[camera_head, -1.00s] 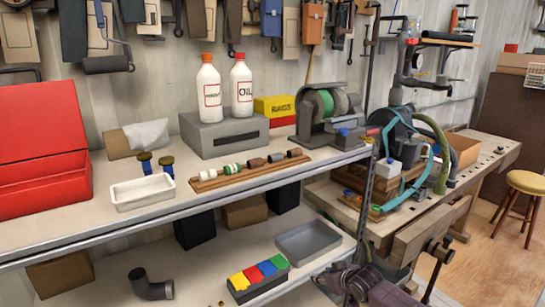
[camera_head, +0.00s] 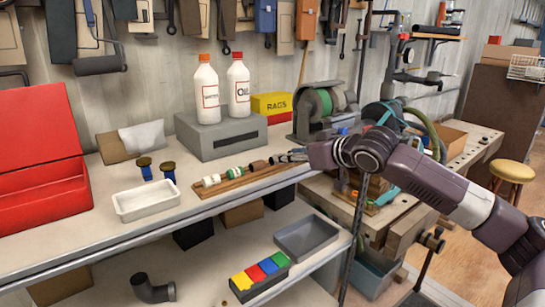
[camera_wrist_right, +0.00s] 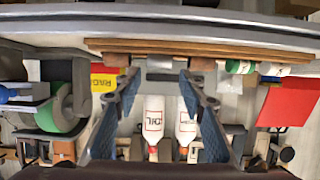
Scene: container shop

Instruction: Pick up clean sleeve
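A wooden rack (camera_head: 225,186) holds a row of sleeves on the upper shelf. In the right wrist view a plain grey sleeve (camera_wrist_right: 160,64), apparently the clean one, sits on the rack (camera_wrist_right: 250,54) between two brown sleeves (camera_wrist_right: 118,60) (camera_wrist_right: 203,64). My right gripper (camera_head: 284,157) is at the rack's right end and covers part of the row in the head view. In the wrist view the right gripper (camera_wrist_right: 160,80) is open, its two blue-grey fingers apart, with the grey sleeve in line with the gap. Contact cannot be told. My left gripper is not in view.
Behind are a grey block (camera_head: 225,137) with two white bottles (camera_head: 207,92) (camera_head: 239,88), a yellow rags box (camera_head: 272,104) and a bench grinder (camera_head: 322,108). A white tray (camera_head: 146,197) lies left.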

